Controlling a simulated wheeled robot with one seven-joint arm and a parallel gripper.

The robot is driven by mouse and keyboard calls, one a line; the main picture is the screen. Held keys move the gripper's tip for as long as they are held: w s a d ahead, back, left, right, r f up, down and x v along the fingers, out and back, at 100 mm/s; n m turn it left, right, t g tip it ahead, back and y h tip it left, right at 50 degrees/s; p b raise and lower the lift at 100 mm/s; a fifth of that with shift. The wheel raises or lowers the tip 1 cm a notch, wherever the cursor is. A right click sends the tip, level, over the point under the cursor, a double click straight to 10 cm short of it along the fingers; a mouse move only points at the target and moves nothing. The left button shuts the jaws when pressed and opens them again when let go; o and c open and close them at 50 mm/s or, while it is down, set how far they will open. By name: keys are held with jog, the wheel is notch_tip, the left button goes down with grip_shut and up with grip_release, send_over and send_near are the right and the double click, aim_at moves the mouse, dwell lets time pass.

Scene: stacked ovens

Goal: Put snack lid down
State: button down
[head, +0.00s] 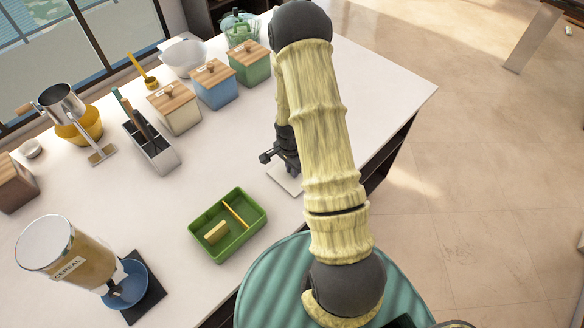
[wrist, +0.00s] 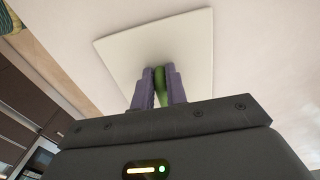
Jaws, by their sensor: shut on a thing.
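The snack lid (wrist: 190,40) is a flat white square panel with a green handle (wrist: 160,80) in the wrist view. My gripper (wrist: 160,90) is shut on the handle, a purple finger on each side. In the head view the lid (head: 284,179) shows as a pale panel near the right edge of the counter, partly hidden by my arm. My gripper (head: 289,163) is just above it. I cannot tell whether the lid touches the counter. The open green snack box (head: 207,248) is to the lower left, with a yellow divider and a tan piece inside.
The white counter (head: 215,140) has bare room between the snack box and the canisters. Green, blue and cream wooden-lidded canisters (head: 215,86) stand behind. A utensil holder (head: 150,148) is at left. A cereal dispenser (head: 80,265) stands at front left.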

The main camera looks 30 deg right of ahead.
jog(key=shift+f, duration=0.2)
jog(key=c, duration=1.4)
grip_release()
jog(key=shift+r, duration=0.1)
notch_tip(320, 180, up, 12)
jog(key=b, duration=0.3)
jog(key=shift+a, duration=0.2)
jog(key=shift+r, duration=0.2)
